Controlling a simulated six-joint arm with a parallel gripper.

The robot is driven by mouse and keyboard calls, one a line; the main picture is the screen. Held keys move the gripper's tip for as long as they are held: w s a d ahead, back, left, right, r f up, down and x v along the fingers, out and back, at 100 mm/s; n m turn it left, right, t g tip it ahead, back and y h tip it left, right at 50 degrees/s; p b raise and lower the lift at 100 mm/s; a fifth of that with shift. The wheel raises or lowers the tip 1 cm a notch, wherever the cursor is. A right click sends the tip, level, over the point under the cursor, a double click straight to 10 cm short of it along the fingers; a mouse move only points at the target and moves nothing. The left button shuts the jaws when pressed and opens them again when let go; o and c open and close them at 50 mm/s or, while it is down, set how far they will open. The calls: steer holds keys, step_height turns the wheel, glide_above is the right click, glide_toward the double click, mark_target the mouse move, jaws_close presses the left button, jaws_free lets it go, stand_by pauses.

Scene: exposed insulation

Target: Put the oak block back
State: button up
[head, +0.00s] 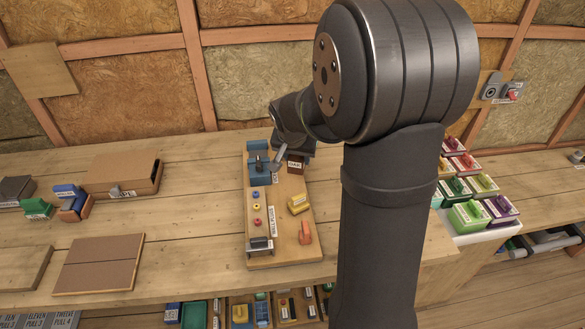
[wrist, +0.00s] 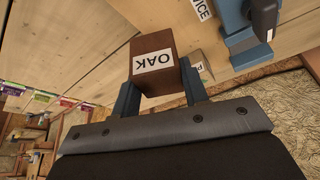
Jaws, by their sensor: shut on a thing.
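The oak block (wrist: 152,45) is a dark brown block with a white OAK label. My gripper (wrist: 157,80) is shut on it, with one blue-grey finger on each side. In the wrist view the label reads upside down. In the head view the oak block (head: 296,163) shows at the far right part of the wooden board (head: 278,250), beside the blue vice (head: 259,165). The vice and its label also show at the upper right of the wrist view (wrist: 240,38). I cannot tell whether the block touches the board. My arm hides much of the right side.
On the board are small coloured rings (head: 256,208), a yellow piece (head: 298,204) and an orange piece (head: 305,233). Wooden boxes (head: 122,174) and a brown panel (head: 98,263) lie to the left. Several coloured boxes (head: 467,215) stand at right. The bench between is clear.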

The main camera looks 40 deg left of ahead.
mark_target(292, 167)
steer(key=shift+s+a+f, duration=0.2)
steer(key=shift+a+f, duration=0.2)
steer(key=shift+a, duration=0.25)
steer(key=shift+f, duration=1.95)
steer(key=shift+f, duration=0.15)
steer(key=o, duration=1)
steer(key=shift+r, duration=0.45)
steer(key=v, duration=1.1)
steer(key=shift+s+r, duration=0.15)
steer(key=shift+r, duration=0.05)
steer(key=shift+f, duration=0.1)
